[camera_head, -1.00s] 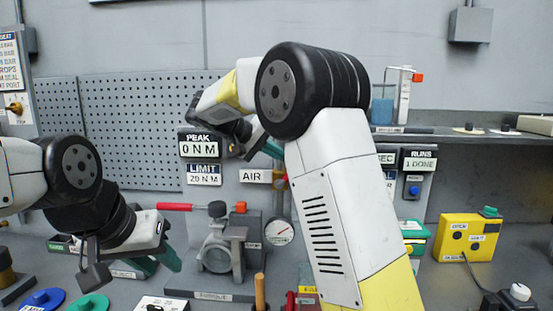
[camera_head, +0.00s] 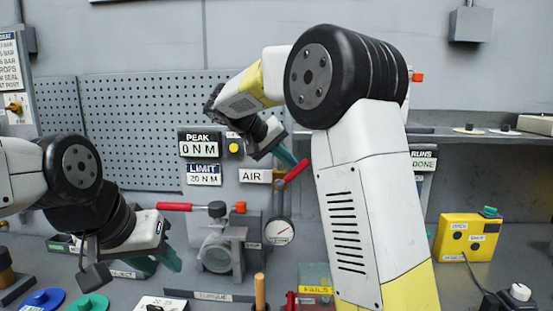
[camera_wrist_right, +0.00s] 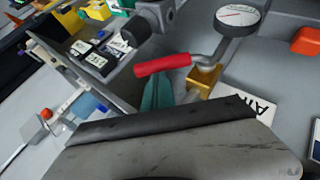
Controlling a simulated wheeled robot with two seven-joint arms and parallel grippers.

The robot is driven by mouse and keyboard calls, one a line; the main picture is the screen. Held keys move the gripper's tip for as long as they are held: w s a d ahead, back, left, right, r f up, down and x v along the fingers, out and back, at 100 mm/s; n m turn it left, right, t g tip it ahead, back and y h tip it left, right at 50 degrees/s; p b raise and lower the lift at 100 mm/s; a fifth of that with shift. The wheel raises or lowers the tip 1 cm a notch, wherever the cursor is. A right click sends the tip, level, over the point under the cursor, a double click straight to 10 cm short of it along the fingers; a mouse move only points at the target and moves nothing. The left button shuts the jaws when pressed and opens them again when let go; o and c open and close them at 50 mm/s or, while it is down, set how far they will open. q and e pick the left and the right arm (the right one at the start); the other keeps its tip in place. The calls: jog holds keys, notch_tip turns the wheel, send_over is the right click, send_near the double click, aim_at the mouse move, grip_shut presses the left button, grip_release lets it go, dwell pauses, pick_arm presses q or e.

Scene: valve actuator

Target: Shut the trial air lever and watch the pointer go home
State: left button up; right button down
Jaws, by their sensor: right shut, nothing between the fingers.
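The air lever has a red handle (camera_head: 297,171), tilted up to the right beside the AIR label (camera_head: 255,176). In the right wrist view the red handle (camera_wrist_right: 163,64) is on a bent grey arm over a brass body (camera_wrist_right: 204,80). The round gauge (camera_head: 279,231) hangs below, its red pointer slanting; its scale is too small to read. My right gripper (camera_head: 293,160) is shut and empty, its teal fingertips close by the handle; I cannot tell whether they touch. They also show in the right wrist view (camera_wrist_right: 158,93). My left gripper (camera_head: 160,259) is open and empty, low at left.
A grey clamp rig (camera_head: 217,249) with a red-handled tool (camera_head: 175,207) stands left of the gauge. The PEAK display (camera_head: 199,148) reads 0 NM. A yellow button box (camera_head: 468,237) stands at right. My right arm hides part of the shelf and bench.

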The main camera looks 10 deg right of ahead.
aim_at(302, 165)
jog(key=shift+s+d+f+m+y, duration=0.15)
jog(key=shift+d+f+m+y, duration=0.1)
jog(key=shift+d+y, duration=0.35)
jog(key=shift+s+d+f+m+y, duration=0.1)
jog(key=shift+d+f+m+y, duration=0.1)
jog(key=shift+d+y, duration=0.4)
jog(key=shift+s+d+f+m+t+y, duration=0.1)
jog(key=shift+d+f+m+t+y, duration=0.1)
jog(key=shift+d+f+y, duration=0.3)
jog(key=shift+s+d+f+m+t+y, duration=0.1)
jog(key=shift+d+f+m+y, duration=0.1)
jog(key=shift+y, duration=0.5)
jog(key=shift+d+f+y, duration=0.45)
jog(key=shift+f+y, duration=0.1)
jog(key=shift+y, duration=0.25)
jog(key=shift+s+d+f, duration=0.1)
jog(key=shift+d+f, duration=0.1)
jog(key=shift+f, duration=0.45)
